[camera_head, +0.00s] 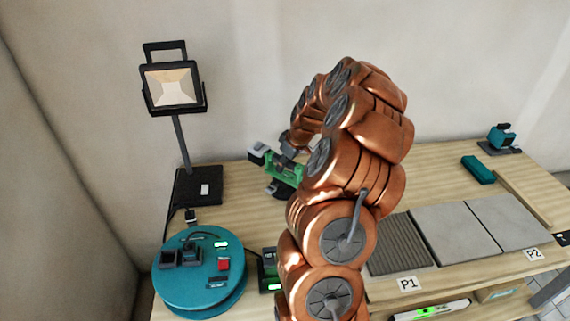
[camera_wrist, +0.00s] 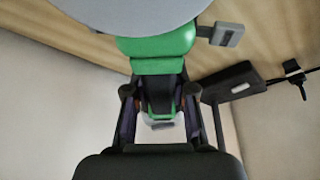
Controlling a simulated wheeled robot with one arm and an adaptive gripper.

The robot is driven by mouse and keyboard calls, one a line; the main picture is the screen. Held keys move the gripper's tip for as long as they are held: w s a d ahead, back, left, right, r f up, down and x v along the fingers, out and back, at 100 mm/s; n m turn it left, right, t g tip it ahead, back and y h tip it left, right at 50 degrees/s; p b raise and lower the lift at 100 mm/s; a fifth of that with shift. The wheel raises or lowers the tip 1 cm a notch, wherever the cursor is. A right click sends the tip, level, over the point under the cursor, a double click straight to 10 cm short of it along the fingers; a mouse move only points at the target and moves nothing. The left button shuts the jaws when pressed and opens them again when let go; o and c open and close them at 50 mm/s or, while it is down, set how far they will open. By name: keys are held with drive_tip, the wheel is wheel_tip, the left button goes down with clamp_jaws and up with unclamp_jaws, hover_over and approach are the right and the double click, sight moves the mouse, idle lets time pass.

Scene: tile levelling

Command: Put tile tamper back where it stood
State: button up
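The tile tamper, a green tool with dark parts and a pale block at one end, is in the head view (camera_head: 287,174), left of my arm, in front of the back wall. My gripper (camera_head: 290,150) is at its upper side, partly hidden by my arm. In the wrist view the green body of the tamper (camera_wrist: 157,47) lies between the two fingers of my gripper (camera_wrist: 160,108), which look shut on it. A large grey round part covers the top of that view. Whether the tamper touches the bench cannot be told.
A work lamp (camera_head: 172,85) stands at back left, a teal round socket hub (camera_head: 200,295) at front left. A green-lit device (camera_head: 269,270) is half hidden by my arm. Right are a ridged patch (camera_head: 397,245) by P1, grey tiles (camera_head: 450,234), a teal block (camera_head: 478,170) and a teal tool (camera_head: 502,136).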

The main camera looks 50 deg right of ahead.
drive_tip(key=o, duration=0.5)
drive_tip(key=shift+r, duration=0.15)
drive_tip(key=v, duration=0.6)
drive_tip(key=shift+s+d+r, duration=0.1)
drive_tip(key=shift+s+r, duration=0.05)
drive_tip(key=shift+r, duration=0.2)
drive_tip(key=shift+s+r, duration=0.3)
drive_tip(key=shift+r, duration=0.1)
